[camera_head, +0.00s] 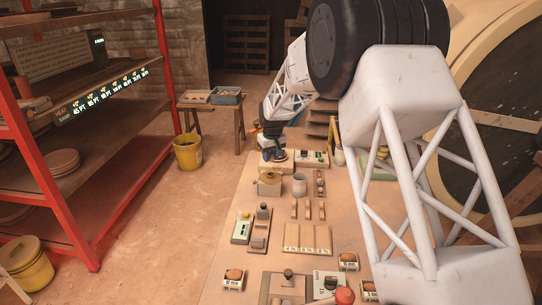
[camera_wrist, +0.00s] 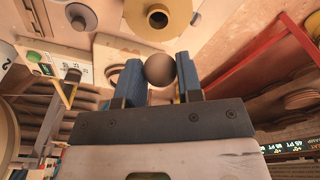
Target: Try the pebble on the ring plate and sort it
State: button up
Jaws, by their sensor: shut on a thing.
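My gripper (camera_wrist: 160,80) has blue fingers closed on a round brown pebble (camera_wrist: 160,69), which sits between the fingertips in the wrist view. In the head view my gripper (camera_head: 272,152) is over the far end of the workbench, and the pebble cannot be made out there. A narrow plate (camera_head: 319,184) with several round marks lies at the right of the bench; I cannot tell whether it is the ring plate.
A wooden block with a knob (camera_head: 268,182) and a grey cup (camera_head: 299,185) stand near the far end. Small boxes with brown tops, one at left (camera_head: 233,279), stand near the front. A red knob (camera_head: 344,296) is at the front edge. Red-framed shelves (camera_head: 90,140) stand left.

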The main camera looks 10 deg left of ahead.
jog(key=shift+f, duration=0.15)
jog(key=shift+f, duration=2.8)
jog(key=o, duration=1)
jog(key=shift+s+d+r, duration=0.1)
jog(key=shift+s+r, duration=0.05)
jog(key=shift+r, duration=1.15)
jog(key=shift+s+d+r, duration=0.1)
jog(key=shift+r, duration=1.2)
jog(key=shift+s+d+r, duration=0.1)
jog(key=shift+s+r, duration=0.05)
jog(key=shift+r, duration=1.15)
